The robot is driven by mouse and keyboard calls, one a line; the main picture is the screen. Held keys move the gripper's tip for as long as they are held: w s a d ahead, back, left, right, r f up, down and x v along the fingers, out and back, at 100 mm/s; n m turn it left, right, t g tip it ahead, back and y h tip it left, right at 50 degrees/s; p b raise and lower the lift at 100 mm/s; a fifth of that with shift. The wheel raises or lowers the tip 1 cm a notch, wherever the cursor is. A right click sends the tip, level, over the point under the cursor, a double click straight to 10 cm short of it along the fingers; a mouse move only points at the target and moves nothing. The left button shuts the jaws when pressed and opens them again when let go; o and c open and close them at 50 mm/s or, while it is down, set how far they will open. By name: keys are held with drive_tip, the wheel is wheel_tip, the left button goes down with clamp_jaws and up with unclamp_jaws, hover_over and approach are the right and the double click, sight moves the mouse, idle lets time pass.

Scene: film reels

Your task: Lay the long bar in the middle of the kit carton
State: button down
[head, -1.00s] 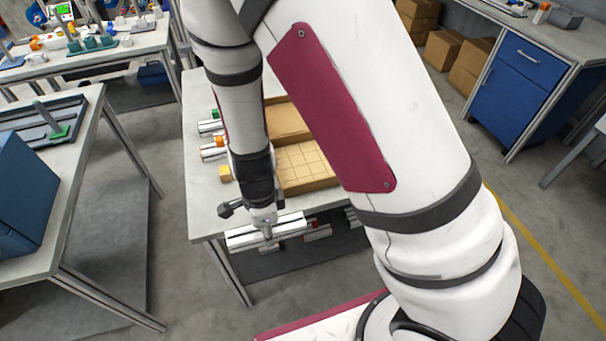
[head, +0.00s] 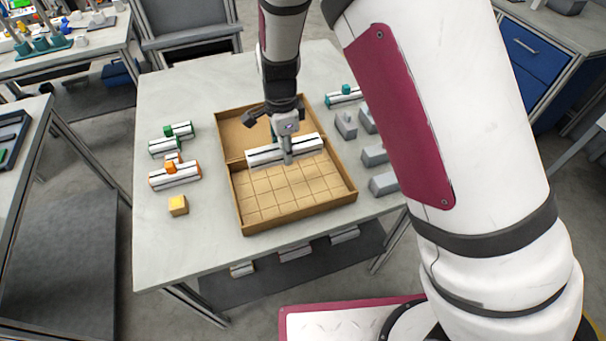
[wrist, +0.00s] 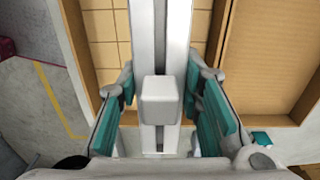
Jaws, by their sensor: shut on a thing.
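The long bar (head: 262,155) is a white and dark grooved profile. My gripper (head: 288,150) is shut on it near its middle, and the bar hangs level above the kit carton. The wrist view shows the bar (wrist: 160,40) running between the teal-padded fingers, with a pale block (wrist: 160,100) on it. The kit carton (head: 347,183) is an open brown cardboard box on the table. Its near part has a grid-lined floor, and its far part is plain. The bar is over the area between the two parts; the height of the gap below it is hard to tell.
Left of the carton lie bars with a green block (head: 179,130) and an orange block (head: 175,178), and a yellow cube (head: 178,205). Right of it are several grey blocks (head: 383,184) and a bar with a teal knob (head: 344,96). The table's (head: 200,255) front left is clear.

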hover_over(287, 180)
wheel_tip(287, 180, down, 6)
drive_tip(key=shift+d+r, duration=0.15)
drive_tip(key=shift+r, duration=0.1)
drive_tip(key=shift+f, duration=2.05)
drive_tip(key=shift+f, duration=0.1)
drive_tip(key=c, duration=1.1)
unclamp_jaws()
